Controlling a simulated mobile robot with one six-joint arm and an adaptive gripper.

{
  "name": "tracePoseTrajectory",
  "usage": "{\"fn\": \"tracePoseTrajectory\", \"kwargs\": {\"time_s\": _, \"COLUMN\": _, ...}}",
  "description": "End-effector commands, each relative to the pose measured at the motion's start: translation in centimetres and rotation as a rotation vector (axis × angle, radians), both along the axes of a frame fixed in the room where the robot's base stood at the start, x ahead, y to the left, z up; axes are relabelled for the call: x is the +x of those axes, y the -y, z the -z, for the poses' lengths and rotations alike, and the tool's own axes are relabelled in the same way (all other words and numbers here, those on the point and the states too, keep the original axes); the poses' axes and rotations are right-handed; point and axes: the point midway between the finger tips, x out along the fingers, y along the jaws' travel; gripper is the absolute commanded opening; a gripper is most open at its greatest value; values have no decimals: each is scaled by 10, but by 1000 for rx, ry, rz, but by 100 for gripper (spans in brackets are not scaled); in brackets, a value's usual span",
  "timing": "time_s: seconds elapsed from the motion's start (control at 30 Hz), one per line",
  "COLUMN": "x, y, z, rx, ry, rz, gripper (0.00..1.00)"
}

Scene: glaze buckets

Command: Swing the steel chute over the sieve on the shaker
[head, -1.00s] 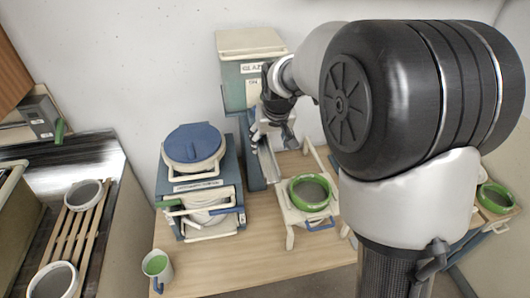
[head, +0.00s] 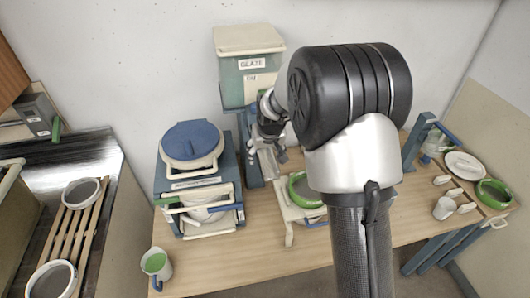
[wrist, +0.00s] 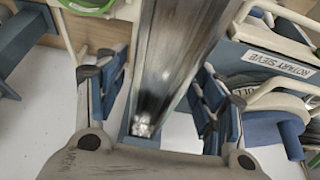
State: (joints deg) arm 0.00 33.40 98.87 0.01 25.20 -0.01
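The steel chute (head: 268,164) is a shiny trough below the glaze bin, left of the sieve. In the wrist view the chute (wrist: 178,50) runs up the middle of the picture. My gripper (head: 270,138) is at the chute, below the bin. In the wrist view my gripper (wrist: 160,105) is open, one finger on each side of the chute, with gaps showing beside it. The green-rimmed sieve (head: 297,188) sits on the cream shaker frame (head: 288,213), partly hidden by my arm. The sieve's green rim (wrist: 88,6) shows at the wrist view's top left.
The glaze bin (head: 250,80) stands against the wall. The rotary sieve unit (head: 195,183) with a blue lid is to the left, close to the chute. A green-filled mug (head: 156,264) is at the front left. The front of the table (head: 235,262) is clear.

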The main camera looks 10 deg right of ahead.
Motion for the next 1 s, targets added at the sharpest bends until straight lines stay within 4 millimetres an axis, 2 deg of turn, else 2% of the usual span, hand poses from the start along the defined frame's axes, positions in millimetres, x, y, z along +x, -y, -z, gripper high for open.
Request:
{"fn": "tracePoseTrajectory", "kwargs": {"time_s": 0.07, "x": 0, "y": 0, "z": 0, "rx": 0, "ry": 0, "rz": 0, "gripper": 57}}
{"fn": "tracePoseTrajectory", "kwargs": {"time_s": 0.9, "x": 0, "y": 0, "z": 0, "rx": 0, "ry": -1, "rz": 0, "gripper": 1}}
{"fn": "tracePoseTrajectory", "kwargs": {"time_s": 1.0, "x": 0, "y": 0, "z": 0, "rx": 0, "ry": -1, "rz": -1, "gripper": 0}}
